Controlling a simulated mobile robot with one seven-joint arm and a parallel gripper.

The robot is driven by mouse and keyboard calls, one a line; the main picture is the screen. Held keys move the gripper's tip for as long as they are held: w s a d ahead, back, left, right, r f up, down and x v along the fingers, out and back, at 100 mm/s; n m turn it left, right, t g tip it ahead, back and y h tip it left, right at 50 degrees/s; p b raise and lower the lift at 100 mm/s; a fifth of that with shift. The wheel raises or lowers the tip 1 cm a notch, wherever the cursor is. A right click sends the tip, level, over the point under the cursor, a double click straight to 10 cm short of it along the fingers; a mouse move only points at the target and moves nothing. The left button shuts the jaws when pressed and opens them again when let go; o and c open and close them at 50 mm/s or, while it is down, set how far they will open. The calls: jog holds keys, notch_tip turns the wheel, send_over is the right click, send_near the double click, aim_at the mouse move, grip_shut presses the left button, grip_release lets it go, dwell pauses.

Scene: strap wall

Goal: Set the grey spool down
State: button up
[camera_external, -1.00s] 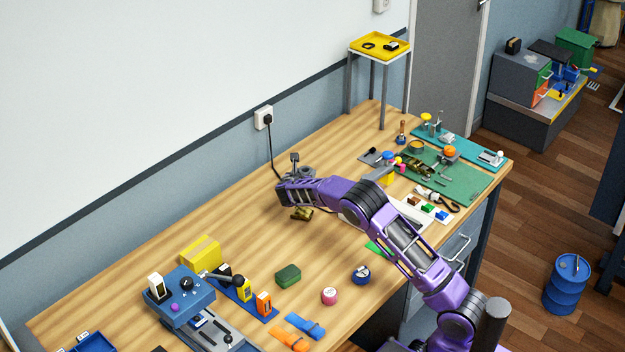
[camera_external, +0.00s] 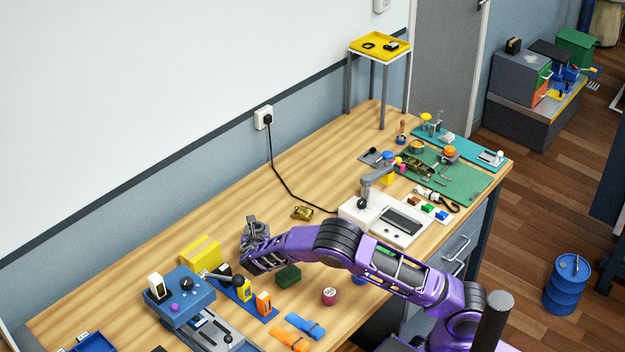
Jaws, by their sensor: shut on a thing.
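My purple arm reaches in from the lower right over the workbench (camera_external: 190,225). My gripper (camera_external: 252,230) is over the left-middle of the bench, just right of the yellow block. It is shut on the grey spool (camera_external: 256,226), of which only a small grey part shows. My grey fingers and wrist hide the rest. I cannot tell whether the spool touches the bench top.
The yellow block (camera_external: 200,251) and a blue machine (camera_external: 180,295) stand left of my gripper. A dark green box (camera_external: 288,275) lies close below my wrist. A brass-coloured piece (camera_external: 302,213) and a white device (camera_external: 385,220) lie to the right. Bench toward the wall is clear.

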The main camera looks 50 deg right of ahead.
jog(key=shift+f, duration=2.1)
jog(key=shift+f, duration=0.1)
jog(key=shift+f+b, duration=0.2)
jog(key=shift+b, duration=0.15)
jog(key=o, duration=1.3)
jog(key=shift+r, duration=0.1)
jog(key=shift+o, duration=0.2)
jog(key=shift+s+a+r, duration=0.1)
jog(key=shift+a+r, duration=0.05)
jog(key=shift+r, duration=0.15)
jog(key=v, duration=0.7)
jog(key=shift+s+f+p, duration=0.1)
jog(key=shift+p, duration=0.2)
